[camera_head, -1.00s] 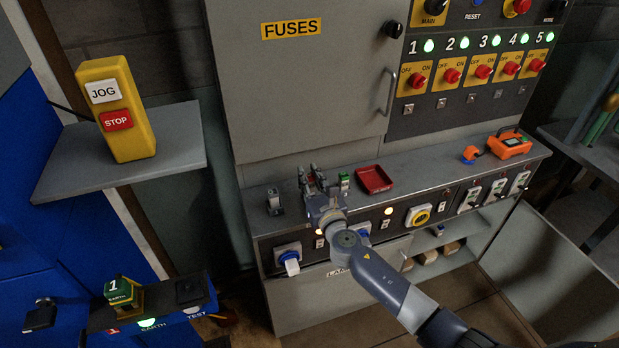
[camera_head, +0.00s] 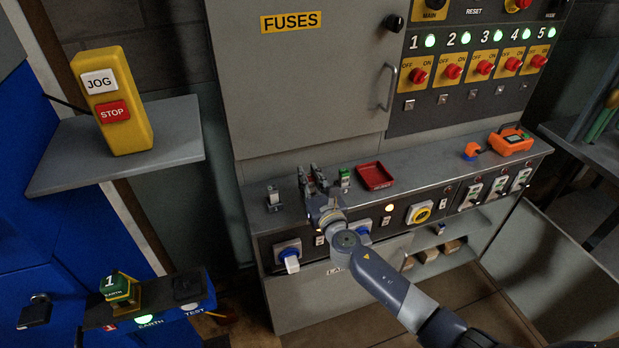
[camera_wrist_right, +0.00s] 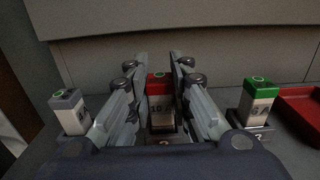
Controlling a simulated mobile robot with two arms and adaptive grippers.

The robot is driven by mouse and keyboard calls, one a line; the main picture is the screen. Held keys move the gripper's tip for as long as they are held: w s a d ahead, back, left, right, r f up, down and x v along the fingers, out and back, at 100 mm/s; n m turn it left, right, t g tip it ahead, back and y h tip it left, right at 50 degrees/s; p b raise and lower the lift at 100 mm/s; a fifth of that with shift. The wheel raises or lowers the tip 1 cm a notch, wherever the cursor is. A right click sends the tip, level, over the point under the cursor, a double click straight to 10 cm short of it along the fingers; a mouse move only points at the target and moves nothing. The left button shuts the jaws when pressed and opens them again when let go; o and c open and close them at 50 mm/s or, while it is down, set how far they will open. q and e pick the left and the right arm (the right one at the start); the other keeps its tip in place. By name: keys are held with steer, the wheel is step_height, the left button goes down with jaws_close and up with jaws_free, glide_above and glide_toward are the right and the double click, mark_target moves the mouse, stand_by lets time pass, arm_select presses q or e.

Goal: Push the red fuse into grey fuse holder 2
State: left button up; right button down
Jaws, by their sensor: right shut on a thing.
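The red fuse (camera_wrist_right: 160,92) stands upright between the fingers of my right gripper (camera_wrist_right: 156,75) in the right wrist view. That gripper is shut on it. Grey fuse holder 2 (camera_wrist_right: 165,138) is directly below the fuse, on the bench ledge, and the fuse's lower end meets it. How deep the fuse sits I cannot tell, as the fingers and wrist hide part of the holder. In the head view my right gripper (camera_head: 313,182) is over the ledge and hides the fuse. My left gripper is not in view.
A grey-topped fuse (camera_wrist_right: 68,109) stands left of the fingers and a green-topped fuse (camera_wrist_right: 257,100) stands right, both close. A red tray (camera_head: 375,177) lies farther right on the ledge (camera_head: 430,162). An orange device (camera_head: 510,141) sits at the far right end. The cabinet (camera_head: 300,80) rises behind.

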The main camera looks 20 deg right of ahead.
steer(key=shift+f+b, duration=0.45)
steer(key=shift+f, duration=0.1)
steer(key=c, duration=1.4)
jaws_free()
steer(key=shift+o, duration=0.2)
steer(key=shift+s, duration=0.1)
steer(key=s, duration=1.1)
steer(key=shift+s+d, duration=0.2)
steer(key=shift+s, duration=0.2)
